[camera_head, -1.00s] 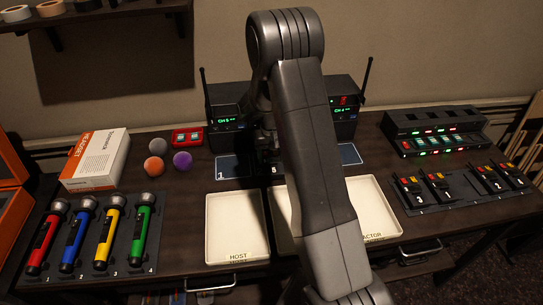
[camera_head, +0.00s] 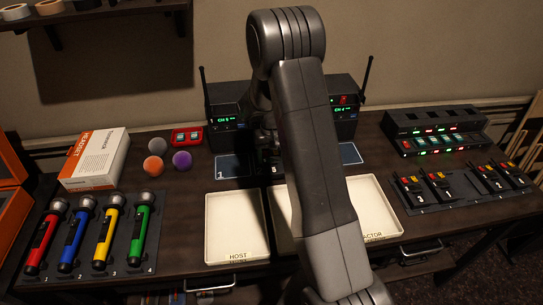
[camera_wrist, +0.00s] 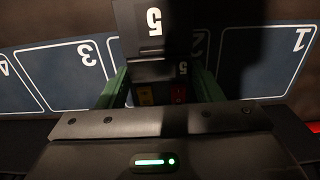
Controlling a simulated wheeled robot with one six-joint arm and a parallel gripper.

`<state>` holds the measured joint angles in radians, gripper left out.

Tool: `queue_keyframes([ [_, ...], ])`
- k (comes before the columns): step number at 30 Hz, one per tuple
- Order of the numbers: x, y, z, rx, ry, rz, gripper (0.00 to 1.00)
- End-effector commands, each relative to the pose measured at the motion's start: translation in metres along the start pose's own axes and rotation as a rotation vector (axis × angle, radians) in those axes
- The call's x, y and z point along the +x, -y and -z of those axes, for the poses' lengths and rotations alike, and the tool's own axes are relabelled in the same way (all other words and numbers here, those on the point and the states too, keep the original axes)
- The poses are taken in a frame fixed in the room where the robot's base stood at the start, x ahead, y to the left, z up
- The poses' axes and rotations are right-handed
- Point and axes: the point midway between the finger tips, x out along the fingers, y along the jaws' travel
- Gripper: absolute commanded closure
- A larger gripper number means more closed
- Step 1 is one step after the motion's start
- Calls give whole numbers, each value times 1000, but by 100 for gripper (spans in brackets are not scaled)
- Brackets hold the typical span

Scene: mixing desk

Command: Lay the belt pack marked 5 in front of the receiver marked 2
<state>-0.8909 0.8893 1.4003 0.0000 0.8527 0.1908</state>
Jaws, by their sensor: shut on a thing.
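My gripper (camera_wrist: 162,88) is shut on the belt pack marked 5 (camera_wrist: 152,42) in the wrist view, with a green jaw on either side. The pack is over the cell marked 2 on the dark blue mat (camera_wrist: 262,62), covering part of it. I cannot tell whether it touches the mat. In the head view, my arm hides most of the pack; its 5 shows beside the arm. Two receivers with green displays show behind the mat, one on the left (camera_head: 228,137) and one on the right (camera_head: 345,126). The arm hides the space between them.
Cream trays (camera_head: 236,222) lie in front of the mat. Other belt packs (camera_head: 437,184) lie on a dark holder at right, before a charger (camera_head: 435,133). Flashlights (camera_head: 112,235), balls (camera_head: 154,168) and a headset box (camera_head: 96,157) are at left. Antennas (camera_head: 366,82) rise beside the receivers.

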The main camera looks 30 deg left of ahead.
Motion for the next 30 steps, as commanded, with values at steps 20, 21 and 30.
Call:
queue_keyframes([
  [20, 8, 0, 0, 0, -1, 0, 66],
  [21, 9, 0, 0, 0, -1, 0, 66],
  [30, 12, 0, 0, 0, -1, 0, 66],
])
